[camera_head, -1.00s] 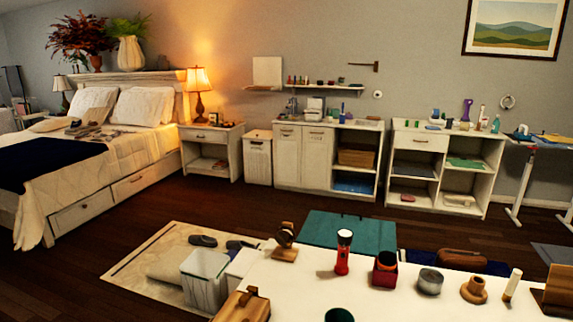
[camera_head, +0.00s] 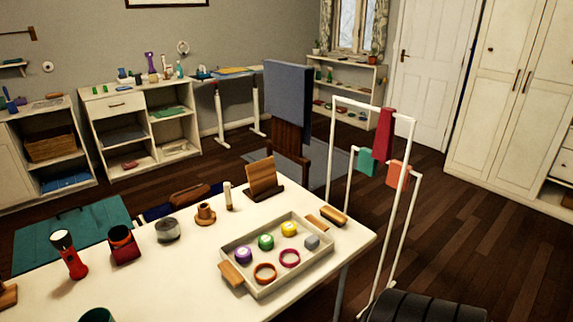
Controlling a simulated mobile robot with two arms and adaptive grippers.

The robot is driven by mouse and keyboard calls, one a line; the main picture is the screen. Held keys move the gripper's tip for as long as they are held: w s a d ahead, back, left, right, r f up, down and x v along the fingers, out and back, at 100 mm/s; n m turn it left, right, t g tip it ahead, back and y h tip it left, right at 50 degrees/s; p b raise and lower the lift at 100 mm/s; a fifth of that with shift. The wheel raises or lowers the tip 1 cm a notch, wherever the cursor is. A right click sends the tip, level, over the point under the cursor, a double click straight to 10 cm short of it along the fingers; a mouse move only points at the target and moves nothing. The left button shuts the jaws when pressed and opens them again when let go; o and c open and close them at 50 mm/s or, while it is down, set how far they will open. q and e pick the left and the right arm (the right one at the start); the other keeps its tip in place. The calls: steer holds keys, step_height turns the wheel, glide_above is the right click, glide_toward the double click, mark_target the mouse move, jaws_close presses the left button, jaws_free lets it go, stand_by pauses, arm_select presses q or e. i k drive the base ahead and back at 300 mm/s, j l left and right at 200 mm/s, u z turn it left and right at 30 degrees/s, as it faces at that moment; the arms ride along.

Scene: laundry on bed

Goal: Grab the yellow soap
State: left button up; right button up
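A small round yellow piece (camera_head: 289,229) lies in a shallow light tray (camera_head: 262,288) on the white table. It is too small to tell whether it is soap. Beside it in the tray are a green round piece (camera_head: 265,241), a purple round piece (camera_head: 243,254), a grey block (camera_head: 312,242), and an orange ring (camera_head: 265,273) and a magenta ring.
The white table (camera_head: 200,290) also holds a red flashlight (camera_head: 68,254), a tin (camera_head: 168,230) and a wooden stand (camera_head: 264,178). A white rack (camera_head: 410,190) with hanging cloths stands right of the table. Dark floor is open at the right.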

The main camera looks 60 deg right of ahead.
mark_target(289, 227)
steer(key=z, duration=1.75)
